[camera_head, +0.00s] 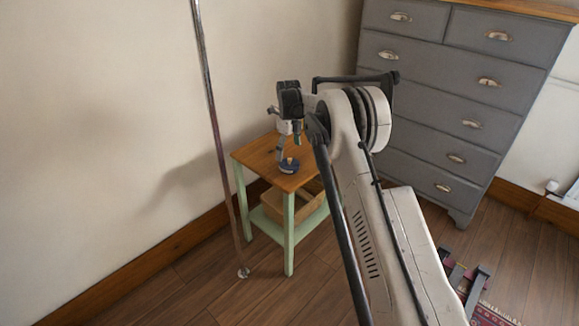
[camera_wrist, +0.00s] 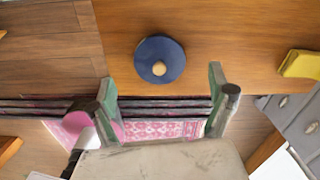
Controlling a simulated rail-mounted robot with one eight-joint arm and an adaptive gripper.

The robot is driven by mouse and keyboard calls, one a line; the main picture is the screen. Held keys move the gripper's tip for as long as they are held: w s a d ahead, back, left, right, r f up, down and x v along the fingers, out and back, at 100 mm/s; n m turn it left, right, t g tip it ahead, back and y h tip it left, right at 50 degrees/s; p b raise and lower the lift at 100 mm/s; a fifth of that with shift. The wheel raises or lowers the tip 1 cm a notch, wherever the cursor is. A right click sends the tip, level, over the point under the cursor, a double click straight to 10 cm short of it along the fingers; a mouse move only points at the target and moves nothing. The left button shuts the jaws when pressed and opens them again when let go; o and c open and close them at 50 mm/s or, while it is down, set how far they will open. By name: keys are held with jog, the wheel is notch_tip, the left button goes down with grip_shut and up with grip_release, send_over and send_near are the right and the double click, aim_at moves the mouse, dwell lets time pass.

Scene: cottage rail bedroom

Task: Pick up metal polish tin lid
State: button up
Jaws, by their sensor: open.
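The metal polish tin lid (camera_wrist: 146,50) is a round dark blue disc with a small pale wooden knob at its centre. It lies on the wooden tabletop near the table's edge. It also shows in the head view (camera_head: 289,168) on the small side table (camera_head: 258,155). My gripper (camera_wrist: 163,84) is open and empty, its two green-padded fingers spread wide. In the wrist view the lid lies just beyond the fingertips, roughly centred between them, and the fingers look apart from it. In the head view my gripper (camera_head: 290,143) is above the lid.
A yellow object (camera_wrist: 300,64) lies on the tabletop to the right of the lid. A wooden box (camera_head: 295,209) sits on the table's lower shelf. A grey chest of drawers (camera_head: 440,75) stands to the right. A metal pole (camera_head: 212,110) rises left of the table.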

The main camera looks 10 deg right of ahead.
aim_at(289, 161)
jog(key=shift+s+d+f+b, duration=0.1)
jog(key=shift+f+b, duration=0.3)
jog(key=shift+f, duration=1.1)
jog(key=shift+s+f+b, duration=0.1)
jog(key=shift+f+b, duration=0.3)
jog(key=shift+f, duration=1.1)
jog(key=c, duration=1)
